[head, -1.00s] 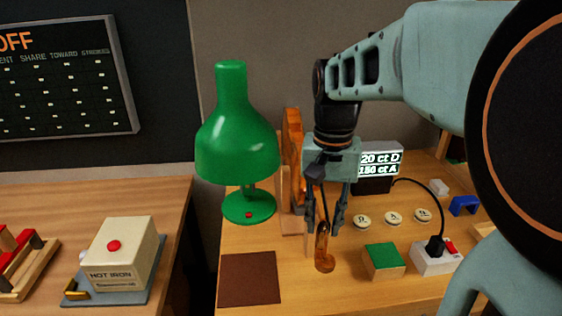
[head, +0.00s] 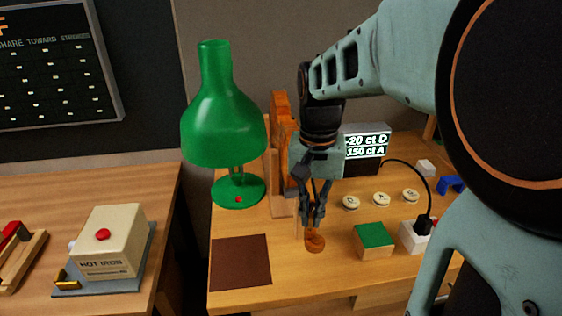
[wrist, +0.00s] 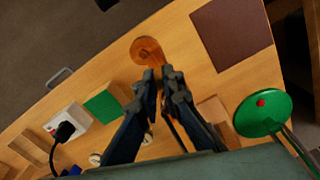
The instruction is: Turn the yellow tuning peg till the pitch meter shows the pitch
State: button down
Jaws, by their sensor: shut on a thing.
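My gripper (head: 313,222) points down at the bench, its fingers closed around the upper part of a brown wooden piece (head: 314,241). This piece has a round foot on the bench; it also shows in the wrist view (wrist: 147,50) just beyond my fingertips (wrist: 162,76). The fingers hide its upper part. The pitch meter (head: 366,147) stands behind my gripper to the right and reads about "-20 ct D" and "150 ct A". An orange-brown violin-like body (head: 281,140) stands upright behind my gripper to the left. I cannot make out a yellow tuning peg.
A green lamp (head: 222,110) stands left of my gripper, near a brown mat (head: 240,262). A green-topped block (head: 374,240), a white power strip (head: 412,238) and round labelled discs (head: 381,199) lie to the right. A hot iron box (head: 108,240) is on the left table.

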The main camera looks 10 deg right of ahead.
aim_at(311, 215)
jog(key=shift+n, duration=0.6)
jog(key=c, duration=2.1)
grip_release()
notch_tip(311, 215, up, 12)
jog(key=shift+r, duration=0.1)
